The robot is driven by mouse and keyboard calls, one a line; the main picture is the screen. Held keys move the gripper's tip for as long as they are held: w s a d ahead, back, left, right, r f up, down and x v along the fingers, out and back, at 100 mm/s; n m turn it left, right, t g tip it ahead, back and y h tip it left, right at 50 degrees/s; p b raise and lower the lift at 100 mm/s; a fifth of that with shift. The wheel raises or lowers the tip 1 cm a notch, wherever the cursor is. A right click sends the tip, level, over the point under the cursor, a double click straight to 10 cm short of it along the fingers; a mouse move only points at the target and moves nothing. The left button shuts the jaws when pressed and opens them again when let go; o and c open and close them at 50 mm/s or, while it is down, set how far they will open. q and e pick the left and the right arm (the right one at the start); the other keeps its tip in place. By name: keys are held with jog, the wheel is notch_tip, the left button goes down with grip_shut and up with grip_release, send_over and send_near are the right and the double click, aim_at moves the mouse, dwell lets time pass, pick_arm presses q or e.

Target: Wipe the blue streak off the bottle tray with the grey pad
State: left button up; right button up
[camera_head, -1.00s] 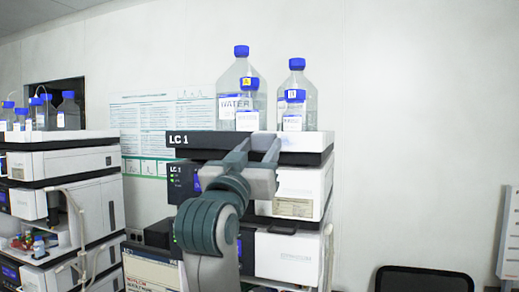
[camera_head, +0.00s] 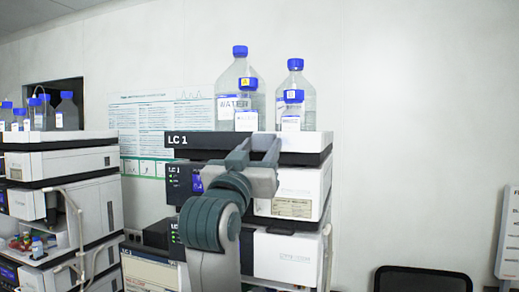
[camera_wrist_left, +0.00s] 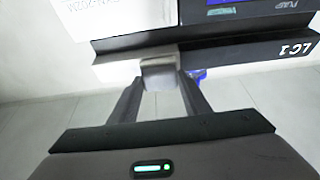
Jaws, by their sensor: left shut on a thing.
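The bottle tray (camera_head: 300,142) is white with a dark front labelled LC 1, on top of the middle instrument stack. It holds clear bottles with blue caps. My left gripper (camera_head: 256,147) is at the front of the tray and covers part of it. In the left wrist view, the gripper is shut on the grey pad (camera_wrist_left: 159,74), which reaches the tray's dark edge (camera_wrist_left: 240,52); whether it touches is unclear. A small blue patch (camera_wrist_left: 198,74) shows beside the right finger; I cannot tell if it is the streak or a cap. My right gripper is out of view.
Large bottles (camera_head: 236,80) and small ones (camera_head: 293,112) stand on the tray. Another instrument stack (camera_head: 65,160) with bottles stands at the left. A dark chair back (camera_head: 424,279) is at the lower right. The wall right of the middle stack is clear.

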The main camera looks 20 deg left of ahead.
pick_arm(q)
jog(key=shift+w, duration=0.3)
jog(key=shift+d, duration=0.15)
jog(key=d, duration=0.4)
jog(key=shift+s, duration=0.2)
dwell(0.5)
jog(key=shift+d, duration=2)
jog(key=shift+w+a, duration=0.1)
jog(key=shift+a, duration=2.05)
